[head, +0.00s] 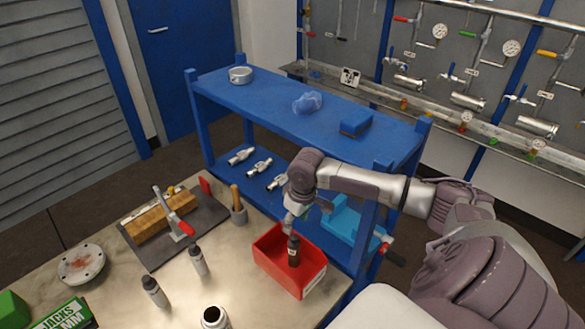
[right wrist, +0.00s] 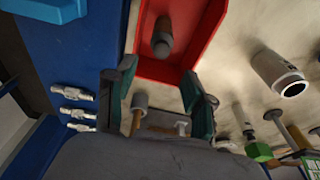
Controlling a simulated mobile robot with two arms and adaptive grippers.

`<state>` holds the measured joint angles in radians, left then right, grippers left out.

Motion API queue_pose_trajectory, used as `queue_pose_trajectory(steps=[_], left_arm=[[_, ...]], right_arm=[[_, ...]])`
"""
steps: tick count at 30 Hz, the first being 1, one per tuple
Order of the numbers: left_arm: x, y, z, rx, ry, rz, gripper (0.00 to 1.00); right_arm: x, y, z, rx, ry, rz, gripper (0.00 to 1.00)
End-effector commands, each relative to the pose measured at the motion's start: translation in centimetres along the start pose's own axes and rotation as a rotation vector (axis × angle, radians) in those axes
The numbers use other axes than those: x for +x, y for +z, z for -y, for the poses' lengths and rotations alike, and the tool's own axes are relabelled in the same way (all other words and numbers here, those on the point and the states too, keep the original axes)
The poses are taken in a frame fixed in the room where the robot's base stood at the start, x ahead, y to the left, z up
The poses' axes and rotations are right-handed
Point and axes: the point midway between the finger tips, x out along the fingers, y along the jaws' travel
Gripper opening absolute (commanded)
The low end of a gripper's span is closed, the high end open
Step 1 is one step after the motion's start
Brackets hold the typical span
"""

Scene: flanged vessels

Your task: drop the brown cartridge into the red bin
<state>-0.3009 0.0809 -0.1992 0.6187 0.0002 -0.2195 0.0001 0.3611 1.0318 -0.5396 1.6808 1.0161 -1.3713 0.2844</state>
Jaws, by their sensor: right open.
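The red bin (head: 272,268) stands on the metal table's right end. It also shows at the top of the right wrist view (right wrist: 208,25). The dark brown cartridge (head: 293,253) is within the bin's walls, roughly upright in the head view; it also shows in the right wrist view (right wrist: 163,38). I cannot tell whether it touches the bin's floor. My right gripper (head: 296,217) is above the bin's far side, and its fingers are apart and empty in the right wrist view (right wrist: 158,82). My left gripper is not in view.
Two grey bottles (head: 198,261) and a pale cylinder (head: 215,318) stand left of the bin. A cup with a wooden handle (head: 238,212) and a dark tray (head: 160,252) with a clamp lie further left. A blue shelf (head: 300,105) rises behind.

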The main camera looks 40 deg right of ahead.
Motion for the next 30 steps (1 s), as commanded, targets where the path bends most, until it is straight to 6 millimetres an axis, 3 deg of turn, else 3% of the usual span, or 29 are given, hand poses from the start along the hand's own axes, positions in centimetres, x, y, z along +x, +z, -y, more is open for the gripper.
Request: queue_pose_trajectory(steps=[6, 12, 18, 30], left_arm=[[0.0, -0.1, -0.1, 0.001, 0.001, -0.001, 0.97], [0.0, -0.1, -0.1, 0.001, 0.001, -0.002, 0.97], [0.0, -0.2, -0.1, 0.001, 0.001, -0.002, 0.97], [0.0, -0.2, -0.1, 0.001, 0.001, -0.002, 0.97]], right_arm=[[-4.9, -0.1, -0.1, 0.0, 0.003, -0.003, 0.54], [-7.8, -0.1, -0.1, 0.0, 0.001, -0.002, 0.54], [-8.8, 0.0, 0.0, 0.001, 0.0, -0.001, 0.54], [-8.7, 0.0, 0.0, 0.001, 0.0, -0.001, 0.54]])
